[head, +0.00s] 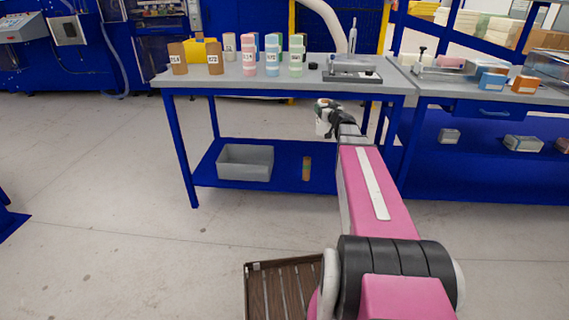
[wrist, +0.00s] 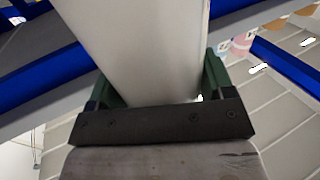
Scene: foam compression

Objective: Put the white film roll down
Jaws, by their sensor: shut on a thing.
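My gripper (head: 327,106) is in front of the workbench, near the bench's front edge in the head view. It is shut on the white film roll (wrist: 140,45), which fills the middle of the wrist view between the two green fingers of the gripper (wrist: 160,85). In the head view only a small part of the white roll (head: 322,124) shows beside the gripper. The roll's far end is outside the wrist view.
The grey bench top (head: 225,82) holds brown cylinders (head: 178,58), several coloured rolls (head: 272,55) and a metal device (head: 352,72). A grey bin (head: 245,162) and a brown-green item (head: 306,168) sit on the blue lower shelf. Another bench (head: 450,87) adjoins at right.

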